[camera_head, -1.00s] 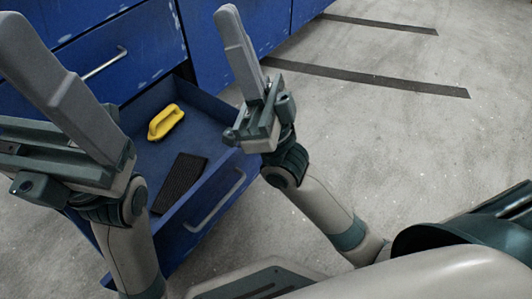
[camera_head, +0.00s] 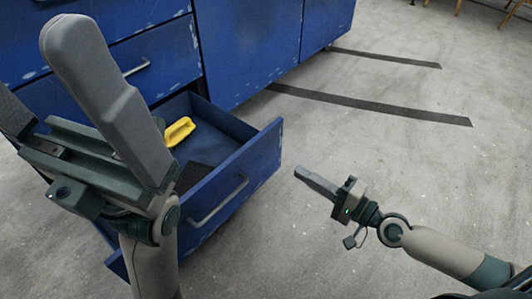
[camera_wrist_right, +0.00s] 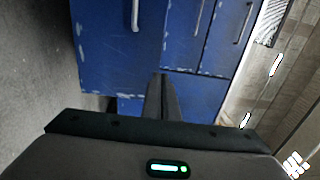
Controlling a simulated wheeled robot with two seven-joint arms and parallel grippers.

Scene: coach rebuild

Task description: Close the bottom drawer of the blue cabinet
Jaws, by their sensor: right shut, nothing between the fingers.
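The blue cabinet (camera_head: 245,45) stands at the back left. Its bottom drawer (camera_head: 262,158) is pulled well out, with a metal bar handle (camera_head: 218,202) on its front. My right gripper (camera_head: 300,173) is shut and empty, in front of the drawer's right end and apart from it in the picture. In the right wrist view its fingers (camera_wrist_right: 161,78) lie together, pointing at blue cabinet fronts (camera_wrist_right: 105,60). My left gripper (camera_head: 35,65) is large in the foreground at left, its fingers apart, and hides part of the drawer and cabinet.
A yellow-handled object (camera_head: 179,131) and a dark flat piece (camera_head: 192,177), partly hidden, lie in the drawer. Black strips (camera_head: 370,105) mark the grey concrete floor, which is clear to the right. Wooden furniture legs (camera_head: 468,6) show at the far top right.

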